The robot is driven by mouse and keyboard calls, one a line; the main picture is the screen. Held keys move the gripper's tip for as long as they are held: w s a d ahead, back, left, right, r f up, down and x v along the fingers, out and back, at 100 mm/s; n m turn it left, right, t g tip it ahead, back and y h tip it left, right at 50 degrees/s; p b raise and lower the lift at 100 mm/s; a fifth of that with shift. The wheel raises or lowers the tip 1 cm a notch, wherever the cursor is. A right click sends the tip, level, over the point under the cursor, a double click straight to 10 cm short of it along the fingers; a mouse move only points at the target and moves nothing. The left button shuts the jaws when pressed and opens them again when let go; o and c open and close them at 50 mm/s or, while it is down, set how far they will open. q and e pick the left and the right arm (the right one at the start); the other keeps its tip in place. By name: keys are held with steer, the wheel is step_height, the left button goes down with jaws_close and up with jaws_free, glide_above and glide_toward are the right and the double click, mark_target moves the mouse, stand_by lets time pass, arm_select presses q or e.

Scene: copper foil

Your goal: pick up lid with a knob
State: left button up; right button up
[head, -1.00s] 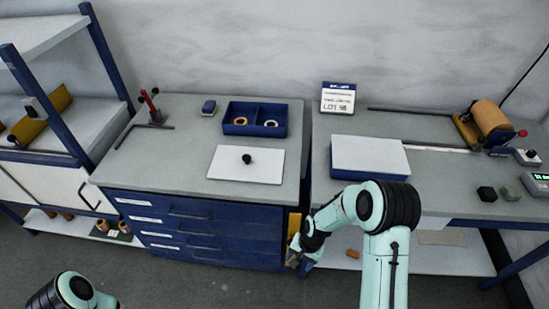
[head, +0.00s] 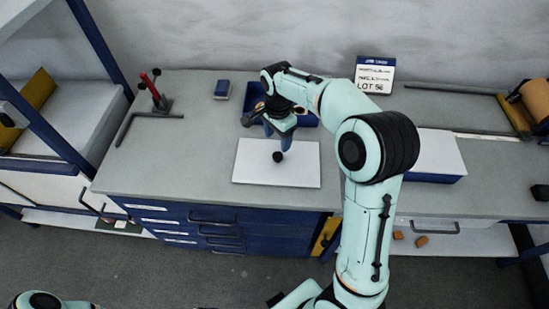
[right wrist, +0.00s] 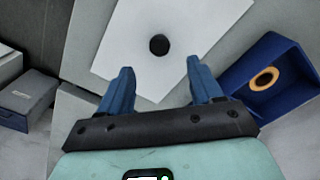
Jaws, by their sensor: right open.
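The lid (head: 300,172) is a flat white rectangle with a round black knob (head: 278,157) at its middle, lying on the grey top of the drawer cabinet. In the right wrist view the lid (right wrist: 190,25) and its knob (right wrist: 159,45) lie just ahead of the fingers. My right gripper (head: 278,138) is over the lid's back edge, close to the knob. In the right wrist view its blue fingers (right wrist: 160,88) are wide apart with nothing between them. Part of my left arm shows at the bottom left; its gripper is out of frame.
Behind the lid is a blue divided tray (head: 254,97), partly hidden by my right arm; a copper-coloured ring (right wrist: 265,78) lies in it. A red-handled tool (head: 157,92) stands at the left. A white-topped blue box (head: 437,155) is on the right bench.

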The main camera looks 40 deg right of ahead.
glide_above(277, 155)
steer(key=f, duration=0.4)
steer(key=shift+s+d, duration=0.1)
steer(key=shift+s, duration=0.1)
steer(key=shift+w+f, duration=0.15)
steer(key=shift+f, duration=0.4)
step_height(277, 155, down, 5)
steer(key=shift+r, duration=0.2)
arm_select(q)
steer(key=shift+s+f, duration=0.25)
arm_select(e)
steer(key=shift+r, duration=0.1)
jaws_close()
